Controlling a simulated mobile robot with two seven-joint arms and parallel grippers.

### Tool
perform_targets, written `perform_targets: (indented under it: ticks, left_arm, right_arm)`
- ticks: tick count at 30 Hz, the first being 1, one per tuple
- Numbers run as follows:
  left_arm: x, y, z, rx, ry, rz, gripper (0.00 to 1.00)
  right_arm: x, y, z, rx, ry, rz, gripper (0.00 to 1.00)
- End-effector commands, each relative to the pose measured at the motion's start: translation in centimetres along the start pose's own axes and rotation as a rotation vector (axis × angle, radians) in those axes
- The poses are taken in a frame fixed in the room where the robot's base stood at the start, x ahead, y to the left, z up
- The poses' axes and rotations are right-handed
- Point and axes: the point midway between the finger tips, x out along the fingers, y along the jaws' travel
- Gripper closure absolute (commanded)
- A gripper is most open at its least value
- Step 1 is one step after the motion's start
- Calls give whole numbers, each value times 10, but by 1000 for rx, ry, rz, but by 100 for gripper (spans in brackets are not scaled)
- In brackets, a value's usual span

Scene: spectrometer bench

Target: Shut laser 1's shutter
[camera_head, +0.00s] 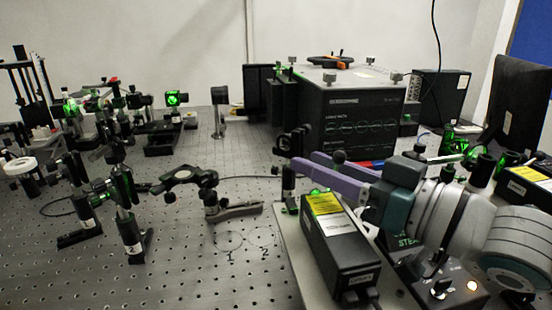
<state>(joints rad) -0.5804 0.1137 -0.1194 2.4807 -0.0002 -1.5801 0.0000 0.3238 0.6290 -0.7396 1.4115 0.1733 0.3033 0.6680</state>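A black laser box (340,245) with a yellow warning label on top stands at the front right on a pale plate; its label is too small to read, so I cannot tell if it is laser 1. A green glow shows at its far end, where a small mount (289,188) stands. I cannot make out a shutter or its position. My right gripper (316,166) reaches in from the right, its purple fingers pointing left above the far end of this box. The fingers look apart, with nothing seen between them. My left gripper is not in view.
A second yellow-labelled box (529,185) is at the right edge. A control box (440,285) with a knob and lit orange lamp sits front right. A large black instrument (350,115) stands behind. Posts and optics crowd the left.

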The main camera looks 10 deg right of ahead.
Motion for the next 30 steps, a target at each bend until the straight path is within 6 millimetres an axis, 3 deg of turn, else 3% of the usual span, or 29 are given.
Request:
perform_targets:
  ticks: [4, 12, 21, 30]
  left_arm:
    - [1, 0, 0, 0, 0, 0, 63]
    - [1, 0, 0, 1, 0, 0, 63]
    - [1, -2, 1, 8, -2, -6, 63]
    - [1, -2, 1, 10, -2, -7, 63]
  right_arm:
    - [10, 0, 0, -1, 0, -1, 63]
    - [10, 0, 0, -1, -1, -1, 64]
    - [10, 0, 0, -1, -1, -1, 98]
    - [10, 0, 0, -1, -1, -1, 100]
